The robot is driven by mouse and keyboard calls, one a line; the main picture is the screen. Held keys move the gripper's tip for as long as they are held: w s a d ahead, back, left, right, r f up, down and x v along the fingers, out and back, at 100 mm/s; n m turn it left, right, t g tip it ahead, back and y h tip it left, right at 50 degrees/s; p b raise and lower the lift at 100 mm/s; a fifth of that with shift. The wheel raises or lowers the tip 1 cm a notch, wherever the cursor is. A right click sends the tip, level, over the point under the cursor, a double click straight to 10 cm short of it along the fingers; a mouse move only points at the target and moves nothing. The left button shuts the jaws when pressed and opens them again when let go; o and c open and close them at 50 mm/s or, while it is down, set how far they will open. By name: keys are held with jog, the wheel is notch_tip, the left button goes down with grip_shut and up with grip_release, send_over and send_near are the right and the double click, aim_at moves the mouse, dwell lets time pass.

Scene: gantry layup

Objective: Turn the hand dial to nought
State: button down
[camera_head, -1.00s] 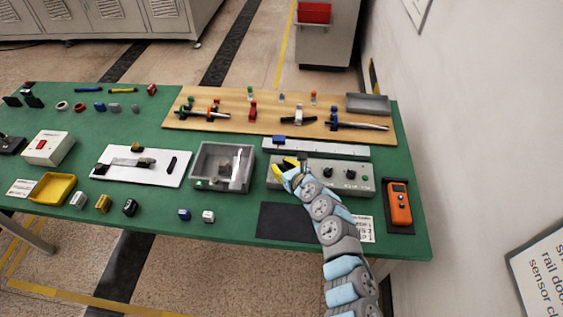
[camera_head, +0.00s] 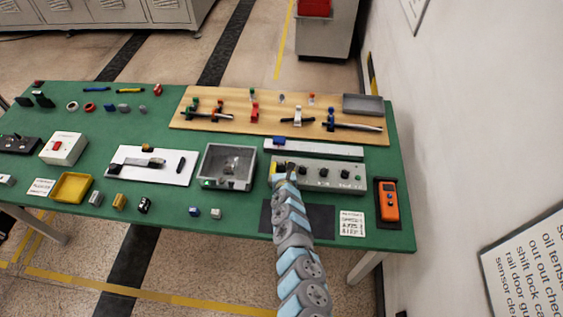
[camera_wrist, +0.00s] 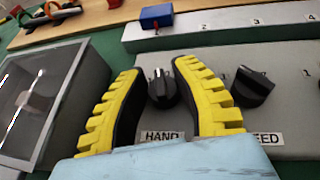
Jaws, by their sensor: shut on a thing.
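The hand dial (camera_wrist: 161,92) is a black knob above the "HAND" label (camera_wrist: 162,136) on a grey control panel (camera_wrist: 215,140). A small pale mark shows near its top; I cannot read a scale around it. My gripper (camera_wrist: 160,76) has yellow ribbed fingers with dark inner pads, one on each side of the dial, shut on it. In the head view my gripper (camera_head: 284,172) is at the left end of the panel (camera_head: 318,177). My wrist hides most of the fingers and the dial there.
Another black knob (camera_wrist: 253,88) stands close to the right finger, above a partly hidden label ending "EED". Behind the panel is a numbered rail (camera_wrist: 225,32) with a blue block (camera_wrist: 156,16). An orange handheld device (camera_head: 388,200) lies right.

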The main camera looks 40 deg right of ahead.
jog(key=shift+m+g+h+p, duration=0.4)
jog(key=shift+m+h, duration=0.1)
jog(key=shift+m, duration=0.2)
jog(key=shift+m+g+h, duration=0.4)
jog(key=shift+m+g, duration=0.1)
jog(key=c, duration=0.8)
grip_release()
jog(key=shift+o, duration=0.2)
jog(key=shift+f+n, duration=0.15)
jog(key=shift+n, duration=0.15)
jog(key=shift+n+t+y, duration=0.3)
jog(key=shift+t+y, duration=0.1)
jog(key=shift+t, duration=0.1)
jog(key=shift+b, duration=0.3)
jog(key=shift+d+n+t+y+b, duration=0.1)
jog(key=shift+n+t+y+b, duration=0.5)
jog(key=shift+n+y+b, duration=0.25)
jog(key=n+t+y+b, duration=0.1)
jog(key=b, duration=0.1)
jog(key=shift+b, duration=0.35)
jog(key=n+t+y+b, duration=0.1)
jog(key=n+y+b, duration=0.2)
jog(key=b, duration=0.4)
jog(key=shift+y, duration=0.25)
